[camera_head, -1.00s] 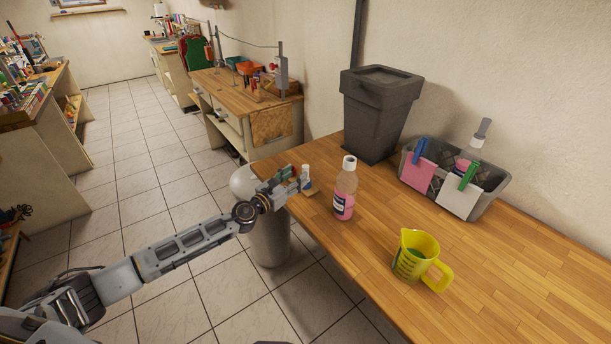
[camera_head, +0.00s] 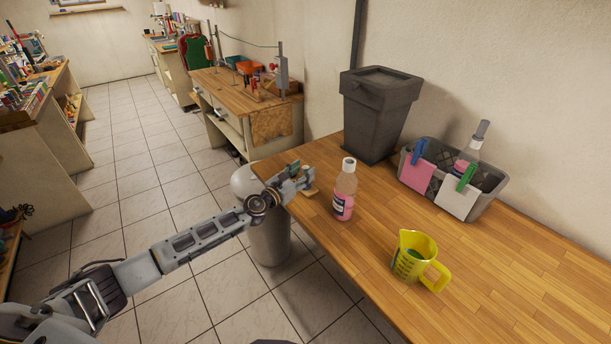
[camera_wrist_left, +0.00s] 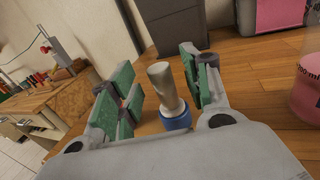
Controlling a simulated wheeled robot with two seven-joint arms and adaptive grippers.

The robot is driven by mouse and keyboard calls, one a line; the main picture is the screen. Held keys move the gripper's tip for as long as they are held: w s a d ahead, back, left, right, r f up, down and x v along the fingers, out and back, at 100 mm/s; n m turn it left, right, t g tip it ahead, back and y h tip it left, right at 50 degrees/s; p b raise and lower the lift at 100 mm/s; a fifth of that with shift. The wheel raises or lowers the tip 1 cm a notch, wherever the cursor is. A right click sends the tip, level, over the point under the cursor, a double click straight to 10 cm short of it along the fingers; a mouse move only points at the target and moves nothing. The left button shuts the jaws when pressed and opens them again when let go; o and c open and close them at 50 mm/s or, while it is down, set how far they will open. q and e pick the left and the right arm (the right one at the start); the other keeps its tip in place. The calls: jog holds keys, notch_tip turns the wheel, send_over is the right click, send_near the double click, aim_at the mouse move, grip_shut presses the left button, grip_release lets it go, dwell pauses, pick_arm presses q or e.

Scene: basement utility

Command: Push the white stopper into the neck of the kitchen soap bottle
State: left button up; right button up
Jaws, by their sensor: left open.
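The stopper (camera_wrist_left: 165,85), a pale cylinder with a blue lower part (camera_wrist_left: 176,121), shows in the left wrist view between the green-padded fingers of my left gripper (camera_wrist_left: 160,78). The gripper is open around it; I see a gap on the left side, and the right pad is close. In the head view my left gripper (camera_head: 302,178) is at the table's left corner and hides the stopper. The kitchen soap bottle (camera_head: 345,190) stands upright to its right, with pink liquid, a dark label and a white open-looking neck (camera_head: 349,164). Part of it shows in the wrist view (camera_wrist_left: 308,92).
A yellow measuring jug (camera_head: 412,258) stands in front, a grey basket (camera_head: 487,202) with cloths and clips behind right, a dark bin (camera_head: 376,115) behind. The wooden table (camera_head: 500,275) is clear at front right.

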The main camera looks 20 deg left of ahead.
pick_arm(q)
jog(key=shift+x, duration=1.1)
jog(key=shift+c, duration=0.4)
jog(key=c, duration=0.9)
